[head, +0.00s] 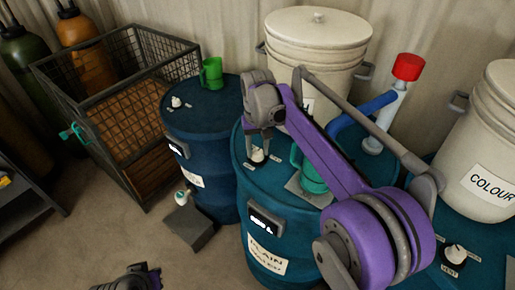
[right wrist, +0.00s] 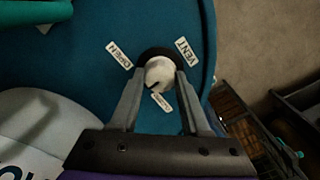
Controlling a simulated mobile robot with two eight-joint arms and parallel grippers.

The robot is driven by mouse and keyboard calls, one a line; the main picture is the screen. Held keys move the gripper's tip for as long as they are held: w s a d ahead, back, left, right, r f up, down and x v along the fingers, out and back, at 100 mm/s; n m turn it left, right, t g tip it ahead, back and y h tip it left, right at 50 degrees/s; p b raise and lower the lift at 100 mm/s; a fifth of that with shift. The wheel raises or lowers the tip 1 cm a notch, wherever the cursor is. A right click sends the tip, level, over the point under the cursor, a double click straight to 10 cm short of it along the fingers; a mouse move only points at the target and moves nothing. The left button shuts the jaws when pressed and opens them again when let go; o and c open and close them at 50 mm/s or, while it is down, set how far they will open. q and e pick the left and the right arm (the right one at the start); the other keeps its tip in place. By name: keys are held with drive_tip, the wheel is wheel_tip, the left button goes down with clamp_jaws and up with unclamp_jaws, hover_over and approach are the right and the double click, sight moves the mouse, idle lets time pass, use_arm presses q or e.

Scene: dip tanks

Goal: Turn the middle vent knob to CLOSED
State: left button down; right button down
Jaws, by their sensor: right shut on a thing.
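The middle vent knob, a white knob on a dark round base (right wrist: 160,72), sits on top of the middle blue drum (head: 243,190). My right gripper (head: 259,146) comes down over the knob, and in the right wrist view its fingers are shut on the knob's two sides. A small dark mark shows on the knob's near side. An OPEN label (right wrist: 119,55) lies to its upper left and a VENT label (right wrist: 186,52) to its upper right. A third label (right wrist: 162,102), too small to read surely, lies below it. My left gripper (head: 130,278) shows partly at the bottom edge; its jaws are unclear.
A green mug (head: 308,178) stands on the middle drum close to my right arm. The left drum (head: 205,125) has its own knob (head: 176,101) and a green mug (head: 211,73). Another knob (head: 455,254) is at the right. White buckets (head: 317,45) stand behind; a wire crate (head: 110,120) is left.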

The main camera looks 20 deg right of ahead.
sight(257, 151)
drive_tip(key=n, duration=0.4)
drive_tip(key=shift+n, duration=2.1)
drive_tip(key=shift+c, duration=1.8)
unclamp_jaws()
wheel_tip(257, 151, up, 11)
drive_tip(key=p, duration=0.1)
drive_tip(key=shift+f, duration=0.15)
